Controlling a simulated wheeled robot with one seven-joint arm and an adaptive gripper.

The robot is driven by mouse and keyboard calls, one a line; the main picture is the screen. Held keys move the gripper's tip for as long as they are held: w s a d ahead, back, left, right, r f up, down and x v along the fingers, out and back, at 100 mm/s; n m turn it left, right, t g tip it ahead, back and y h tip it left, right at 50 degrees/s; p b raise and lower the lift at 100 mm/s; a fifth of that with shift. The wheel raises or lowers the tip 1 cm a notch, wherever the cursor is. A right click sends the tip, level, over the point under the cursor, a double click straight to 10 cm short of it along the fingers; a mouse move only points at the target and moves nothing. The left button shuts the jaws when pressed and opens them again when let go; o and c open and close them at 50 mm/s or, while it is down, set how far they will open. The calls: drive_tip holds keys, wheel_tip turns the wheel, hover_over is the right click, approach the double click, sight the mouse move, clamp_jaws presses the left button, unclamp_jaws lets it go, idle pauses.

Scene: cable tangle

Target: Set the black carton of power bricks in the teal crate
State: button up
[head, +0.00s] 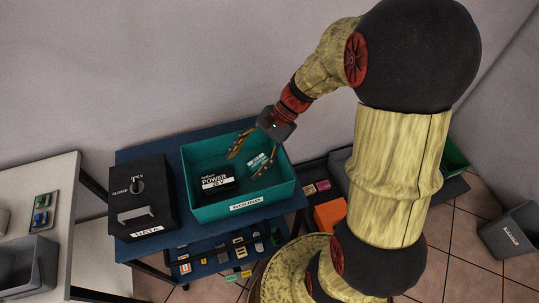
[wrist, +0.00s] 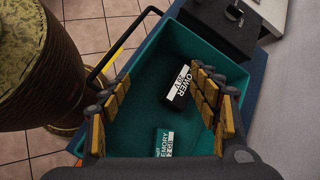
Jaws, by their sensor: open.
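The teal crate (head: 247,209) stands on a blue table in the head view, and its wall also shows in the wrist view (wrist: 122,82). The black carton of power bricks (head: 216,178), with a white "POWER" label, lies inside the crate on its floor, toward the left. In the wrist view the carton (wrist: 180,86) looks tilted, close to the right-hand fingers. My gripper (head: 251,152) is open over the crate, with nothing between its fingers. In the wrist view my gripper's fingers (wrist: 160,118) are spread wide.
A teal "MEMORY" carton (wrist: 164,142) also lies in the crate, below my fingers. A black box with a dial (head: 140,200) stands left of the crate. A lower shelf holds several small items (head: 240,250). An orange box (head: 330,214) is at the right, near my arm.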

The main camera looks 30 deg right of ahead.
drive_tip(key=s+d+r+n+t+h, duration=0.2)
drive_tip(key=s+r+n+t+h, duration=0.4)
drive_tip(key=s+r+n, duration=0.5)
wheel_tip(320, 180, up, 4)
drive_tip(key=n+h, duration=0.1)
drive_tip(key=h, duration=0.1)
drive_tip(key=shift+n+h, duration=0.3)
drive_tip(key=shift+h, duration=0.1)
drive_tip(key=shift+f, duration=0.1)
drive_tip(key=shift+c, duration=1.1)
